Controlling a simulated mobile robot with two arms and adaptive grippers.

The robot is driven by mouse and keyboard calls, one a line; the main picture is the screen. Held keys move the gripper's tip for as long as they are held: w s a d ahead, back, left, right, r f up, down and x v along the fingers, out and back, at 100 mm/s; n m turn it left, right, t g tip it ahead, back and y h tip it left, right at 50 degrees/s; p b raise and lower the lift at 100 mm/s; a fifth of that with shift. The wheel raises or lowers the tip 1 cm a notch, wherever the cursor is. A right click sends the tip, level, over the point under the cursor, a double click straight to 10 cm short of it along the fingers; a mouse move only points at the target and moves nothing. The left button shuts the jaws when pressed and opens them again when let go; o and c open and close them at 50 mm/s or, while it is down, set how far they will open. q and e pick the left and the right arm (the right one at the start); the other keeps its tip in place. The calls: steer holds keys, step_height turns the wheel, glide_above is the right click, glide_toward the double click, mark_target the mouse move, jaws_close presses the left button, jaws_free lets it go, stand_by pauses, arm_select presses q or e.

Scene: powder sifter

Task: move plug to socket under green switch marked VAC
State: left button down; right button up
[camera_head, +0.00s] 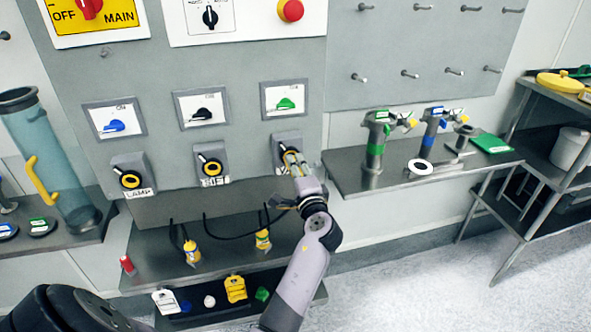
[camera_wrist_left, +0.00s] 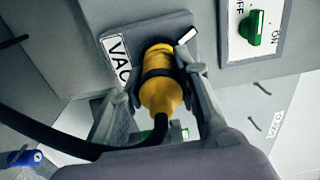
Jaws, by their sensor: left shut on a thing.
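My left gripper (camera_head: 286,152) is at the grey socket (camera_head: 287,138) under the green switch (camera_head: 287,103) in the head view. In the left wrist view the gripper (camera_wrist_left: 162,100) is shut around a yellow plug (camera_wrist_left: 160,93) with a black band. A black cable trails from the plug's rear. The plug's front end meets the socket face (camera_wrist_left: 150,30) beside the VAC label (camera_wrist_left: 117,58); how deep it sits is hidden. The green switch also shows in the left wrist view (camera_wrist_left: 258,27). My right gripper is not in view.
The LAMP socket (camera_head: 130,178) and another socket (camera_head: 211,166) are to the left. Two yellow plugs (camera_head: 190,250) (camera_head: 263,238) stand on the shelf below, with dark cables. A side shelf (camera_head: 345,178) on the right holds several tools. A clear blue cylinder (camera_head: 50,160) leans at left.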

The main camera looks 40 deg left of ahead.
arm_select(q)
steer(key=shift+x, duration=0.8)
steer(key=c, duration=1.1)
jaws_free()
